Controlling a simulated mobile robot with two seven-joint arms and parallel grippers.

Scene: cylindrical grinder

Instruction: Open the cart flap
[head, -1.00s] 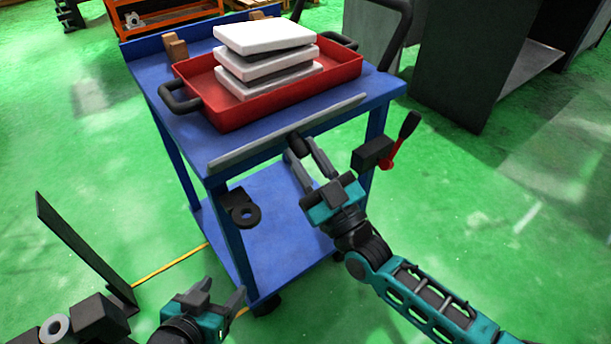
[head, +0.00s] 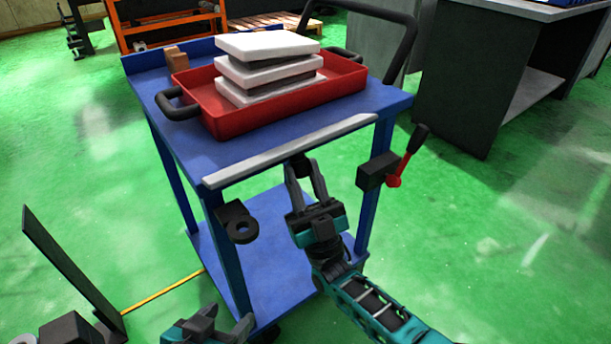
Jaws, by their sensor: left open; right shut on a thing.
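The blue cart (head: 385,102) stands in the middle of the head view. A long light-grey strip (head: 290,150), which looks like the flap, runs along its near top edge. A black knob (head: 300,166) sits just below the strip's middle. My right gripper (head: 302,174) reaches up from below with its fingers shut around the knob, which they partly hide. My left gripper (head: 227,319) is open and empty at the bottom edge, in front of the cart's near left leg and partly cut off.
A red tray (head: 235,122) with stacked white slabs (head: 262,45) sits on the cart top. A black bracket with a ring (head: 238,222) and a red lever with a black grip (head: 405,157) flank the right gripper. A dark panel (head: 70,268) stands at left.

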